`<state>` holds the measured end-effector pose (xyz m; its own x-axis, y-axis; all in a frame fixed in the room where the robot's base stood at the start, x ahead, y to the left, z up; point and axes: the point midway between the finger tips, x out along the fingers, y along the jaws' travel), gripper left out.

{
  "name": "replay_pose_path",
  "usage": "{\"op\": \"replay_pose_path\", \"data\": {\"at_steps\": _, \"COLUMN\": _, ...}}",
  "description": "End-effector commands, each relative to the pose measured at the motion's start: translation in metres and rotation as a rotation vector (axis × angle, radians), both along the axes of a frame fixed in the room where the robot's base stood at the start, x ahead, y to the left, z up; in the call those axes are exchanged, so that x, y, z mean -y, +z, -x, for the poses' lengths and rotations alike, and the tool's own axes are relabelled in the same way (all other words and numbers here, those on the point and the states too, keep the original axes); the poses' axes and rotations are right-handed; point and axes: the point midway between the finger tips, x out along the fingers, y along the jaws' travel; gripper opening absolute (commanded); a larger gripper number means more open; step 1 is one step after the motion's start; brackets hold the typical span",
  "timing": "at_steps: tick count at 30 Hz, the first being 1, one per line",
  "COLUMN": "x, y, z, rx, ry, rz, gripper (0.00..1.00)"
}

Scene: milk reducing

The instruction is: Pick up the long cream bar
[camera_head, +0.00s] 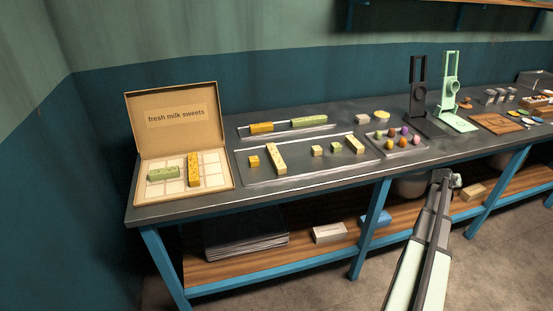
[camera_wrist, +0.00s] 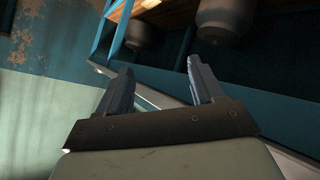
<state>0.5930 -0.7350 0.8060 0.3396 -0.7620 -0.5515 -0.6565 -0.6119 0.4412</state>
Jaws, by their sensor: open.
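A long cream bar (camera_head: 276,158) with darker specks lies on the large metal tray (camera_head: 310,176) on the bench, between a small yellow cube (camera_head: 254,161) and a small cream cube (camera_head: 317,151). A shorter cream bar (camera_head: 354,144) lies at the tray's right end, beside a green cube (camera_head: 337,147). My gripper (camera_head: 446,178) is in front of the bench, well right of the tray and apart from everything. In the wrist view my gripper (camera_wrist: 155,78) is open and empty. No bar shows there.
An open sweets box (camera_head: 140,196) holding a green bar and a yellow bar stands at the left. A narrow tray (camera_head: 285,127) with yellow and green bars lies behind. A tray of colored balls (camera_head: 398,138) and two upright stands (camera_head: 449,95) are to the right.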

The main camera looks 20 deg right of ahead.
Motion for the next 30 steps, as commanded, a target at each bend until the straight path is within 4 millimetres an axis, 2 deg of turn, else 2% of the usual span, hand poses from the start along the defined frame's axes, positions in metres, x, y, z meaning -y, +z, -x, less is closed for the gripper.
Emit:
{"op": "replay_pose_path", "data": {"at_steps": 1, "x": 0.021, "y": 0.021, "z": 0.006, "rx": 0.015, "ry": -0.013, "rz": 0.031, "gripper": 0.67}}
{"op": "replay_pose_path", "data": {"at_steps": 6, "x": 0.058, "y": 0.072, "z": 0.02, "rx": 0.043, "ry": -0.035, "rz": 0.1, "gripper": 0.67}}
{"op": "replay_pose_path", "data": {"at_steps": 10, "x": 0.071, "y": 0.103, "z": 0.024, "rx": 0.058, "ry": -0.043, "rz": 0.132, "gripper": 0.67}}
{"op": "replay_pose_path", "data": {"at_steps": 14, "x": 0.071, "y": 0.13, "z": 0.016, "rx": 0.069, "ry": -0.042, "rz": 0.142, "gripper": 0.67}}
{"op": "replay_pose_path", "data": {"at_steps": 18, "x": 0.05, "y": 0.153, "z": -0.009, "rx": 0.079, "ry": -0.024, "rz": 0.123, "gripper": 0.67}}
{"op": "replay_pose_path", "data": {"at_steps": 23, "x": 0.01, "y": 0.164, "z": -0.044, "rx": 0.08, "ry": 0.007, "rz": 0.07, "gripper": 0.67}}
{"op": "replay_pose_path", "data": {"at_steps": 26, "x": -0.024, "y": 0.169, "z": -0.069, "rx": 0.076, "ry": 0.035, "rz": 0.026, "gripper": 0.67}}
{"op": "replay_pose_path", "data": {"at_steps": 30, "x": -0.088, "y": 0.174, "z": -0.111, "rx": 0.063, "ry": 0.089, "rz": -0.055, "gripper": 0.67}}
